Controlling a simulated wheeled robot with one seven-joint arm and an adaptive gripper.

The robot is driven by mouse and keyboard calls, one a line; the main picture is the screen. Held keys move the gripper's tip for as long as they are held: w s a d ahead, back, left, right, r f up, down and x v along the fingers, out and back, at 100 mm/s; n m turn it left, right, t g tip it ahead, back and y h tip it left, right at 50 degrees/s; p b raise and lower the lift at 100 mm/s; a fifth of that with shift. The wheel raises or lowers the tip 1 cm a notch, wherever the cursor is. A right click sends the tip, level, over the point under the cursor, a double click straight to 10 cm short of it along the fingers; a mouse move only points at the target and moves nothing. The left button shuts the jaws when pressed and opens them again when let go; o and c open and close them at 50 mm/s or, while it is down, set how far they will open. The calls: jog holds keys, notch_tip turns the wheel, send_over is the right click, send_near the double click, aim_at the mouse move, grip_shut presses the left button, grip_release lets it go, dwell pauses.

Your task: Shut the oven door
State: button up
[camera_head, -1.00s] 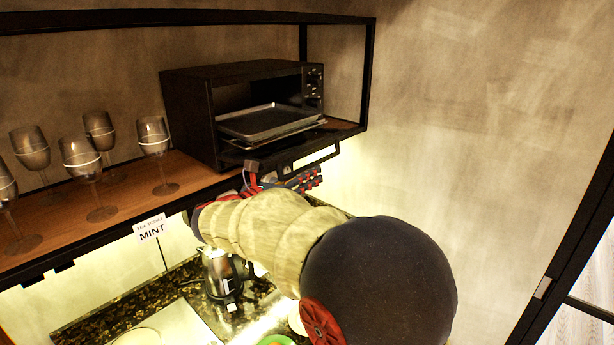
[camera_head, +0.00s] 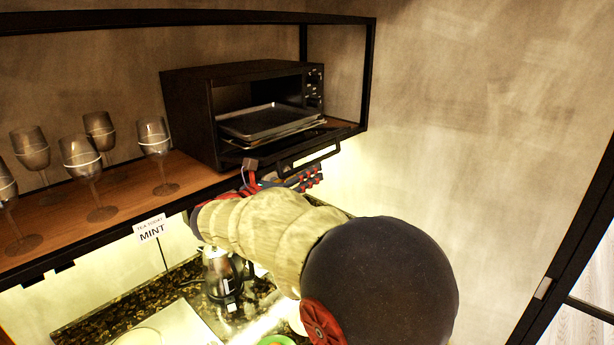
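The black oven (camera_head: 190,115) stands on the wooden shelf with its front opening uncovered. Its door (camera_head: 285,146) is folded down and open, with the bar handle (camera_head: 308,157) at its outer edge beyond the shelf's front. A dark baking tray (camera_head: 268,121) sits inside on a rack, reaching out toward the opening. My gripper (camera_head: 282,176) is just below and in front of the door, close to its underside. One dark fingertip shows left of the handle. Whether it touches the door, and how far the fingers are apart, I cannot tell.
Several stemmed glasses (camera_head: 83,160) stand on the shelf (camera_head: 140,195) left of the oven. A black frame post (camera_head: 366,75) is at the shelf's right end. Below are a kettle (camera_head: 222,275) and a MINT sign (camera_head: 151,229). The wall to the right is clear.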

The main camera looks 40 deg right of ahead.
jog(key=shift+o, duration=0.4)
jog(key=shift+f, duration=0.2)
jog(key=shift+w+a, duration=0.1)
jog(key=shift+w, duration=0.05)
jog(key=a+p, duration=0.2)
jog(key=a, duration=0.6)
jog(key=shift+s+a, duration=0.25)
jog(key=shift+s, duration=0.15)
jog(key=shift+r+p, duration=0.1)
jog(key=shift+p, duration=0.6)
jog(key=shift+a, duration=0.1)
